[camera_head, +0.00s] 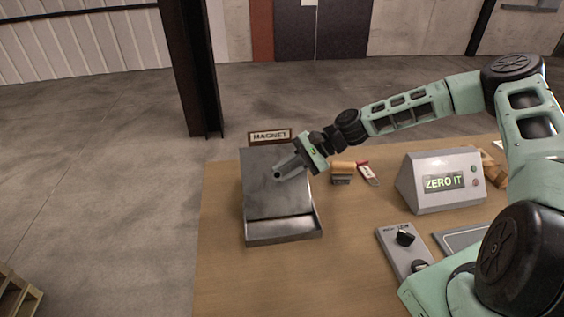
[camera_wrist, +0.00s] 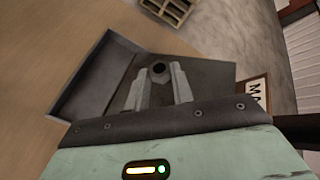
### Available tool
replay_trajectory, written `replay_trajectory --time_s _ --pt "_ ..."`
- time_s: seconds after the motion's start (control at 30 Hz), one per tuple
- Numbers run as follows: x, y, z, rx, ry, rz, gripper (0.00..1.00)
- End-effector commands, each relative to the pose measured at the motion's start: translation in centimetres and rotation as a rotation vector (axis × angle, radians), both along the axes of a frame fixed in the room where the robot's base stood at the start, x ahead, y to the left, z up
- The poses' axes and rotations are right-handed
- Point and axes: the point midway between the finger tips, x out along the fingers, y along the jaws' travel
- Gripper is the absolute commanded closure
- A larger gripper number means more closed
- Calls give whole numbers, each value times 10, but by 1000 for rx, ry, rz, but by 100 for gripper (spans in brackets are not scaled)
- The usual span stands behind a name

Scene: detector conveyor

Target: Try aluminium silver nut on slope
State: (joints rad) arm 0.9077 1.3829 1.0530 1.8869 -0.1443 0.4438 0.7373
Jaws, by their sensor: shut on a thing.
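The slope (camera_head: 262,200) is a tilted grey metal plate with a raised tray lip at its lower front edge. It stands on the left part of the wooden table, and it fills much of the wrist view (camera_wrist: 205,75). My gripper (camera_head: 281,170) is over the upper right part of the slope. In the wrist view, the fingers of my gripper (camera_wrist: 158,84) are shut on a small round nut (camera_wrist: 159,68) with a dark hole, held at the fingertips. Its sides are partly hidden by the fingers, and I cannot tell whether it touches the plate.
A MAGNET sign (camera_head: 270,136) stands behind the slope. Right of it are a wooden-topped block (camera_head: 342,170) and a red and white item (camera_head: 368,174). The table front left is clear.

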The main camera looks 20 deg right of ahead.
Motion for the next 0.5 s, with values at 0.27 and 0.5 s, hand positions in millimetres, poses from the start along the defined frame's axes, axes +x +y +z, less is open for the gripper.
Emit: replay_trajectory --time_s 0.27,0.5 --pt "13 -2 -21 0 0 0 98" --pt "26 -5 -39 0 1 -1 98"
